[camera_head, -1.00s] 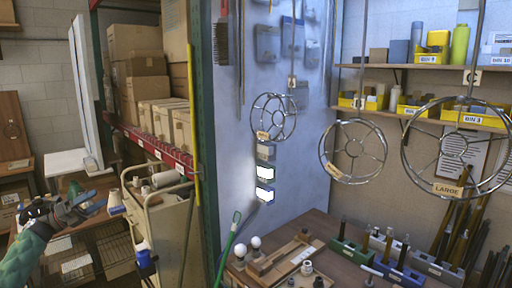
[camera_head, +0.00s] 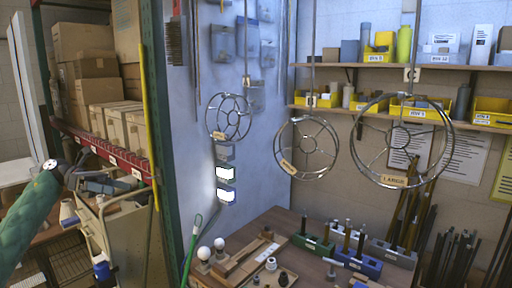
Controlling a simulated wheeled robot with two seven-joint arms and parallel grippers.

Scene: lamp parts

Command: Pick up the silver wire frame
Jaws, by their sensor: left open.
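Three round silver wire frames hang on rods in front of me. The smallest wire frame (camera_head: 229,117) is at the left. The middle-sized wire frame (camera_head: 307,148) hangs to its right. The largest wire frame (camera_head: 402,140) is furthest right and has a tag reading LARGE. Each has spokes and a tan tag on its lower rim. My left gripper (camera_head: 118,186) is open and looks empty. It is at the left, apart from all three frames, in front of the cart and shelf. My right gripper is not in view.
A wooden workbench (camera_head: 282,222) with bulbs, rods and blocks stands below the frames. A green shelf post (camera_head: 171,200) stands between my left gripper and the frames. Yellow bins line the back shelf (camera_head: 375,113). A cart (camera_head: 112,225) is at lower left.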

